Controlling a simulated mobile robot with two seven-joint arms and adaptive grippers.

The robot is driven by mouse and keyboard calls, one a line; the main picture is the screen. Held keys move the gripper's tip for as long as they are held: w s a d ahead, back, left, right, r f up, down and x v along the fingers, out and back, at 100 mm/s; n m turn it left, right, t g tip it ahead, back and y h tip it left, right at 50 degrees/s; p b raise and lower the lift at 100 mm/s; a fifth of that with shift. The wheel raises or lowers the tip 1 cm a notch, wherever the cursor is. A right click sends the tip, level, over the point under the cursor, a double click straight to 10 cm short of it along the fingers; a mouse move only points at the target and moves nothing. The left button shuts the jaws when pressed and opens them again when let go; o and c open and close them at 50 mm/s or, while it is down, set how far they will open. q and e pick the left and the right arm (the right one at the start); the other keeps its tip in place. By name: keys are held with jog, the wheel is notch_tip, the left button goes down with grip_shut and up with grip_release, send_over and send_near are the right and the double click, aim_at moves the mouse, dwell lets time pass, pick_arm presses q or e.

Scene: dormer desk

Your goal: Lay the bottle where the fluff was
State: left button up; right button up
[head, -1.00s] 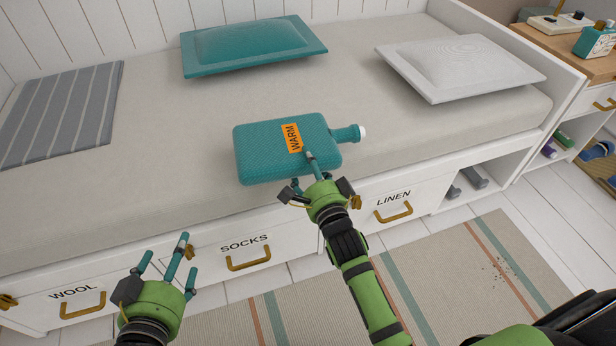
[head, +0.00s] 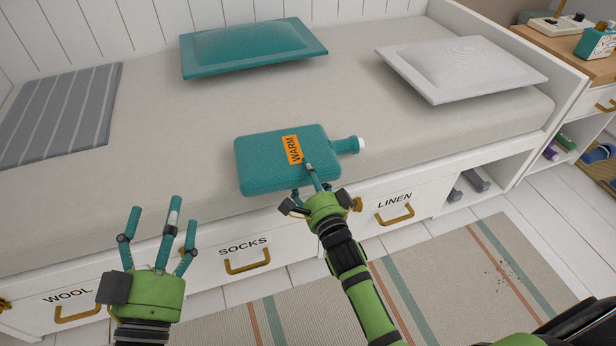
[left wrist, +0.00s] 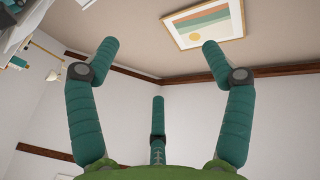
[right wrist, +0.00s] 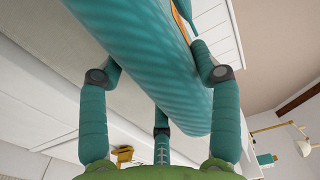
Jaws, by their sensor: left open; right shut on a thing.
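The bottle (head: 262,165) is a flat teal hot-water bottle with an orange WARM label and a white cap pointing right. It appears over the front edge of the bed; I cannot tell whether it touches the mattress. My right gripper (head: 308,182) is shut on its near side, and the right wrist view shows the bottle (right wrist: 165,65) between the fingers. My left gripper (head: 165,232) is open and empty in front of the drawers, its fingers pointing up. I see no fluff that I can identify; small dark specks (head: 505,272) lie on the striped rug.
The bed (head: 180,120) holds a teal pillow (head: 252,47), a white pillow (head: 460,68) and a grey striped cloth (head: 60,115). Its middle is bare. Drawers marked WOOL, SOCKS (head: 245,248) and LINEN run below. A wooden desk (head: 565,60) stands at the right.

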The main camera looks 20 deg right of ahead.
jog(key=o, duration=1.7)
jog(key=shift+r, duration=0.1)
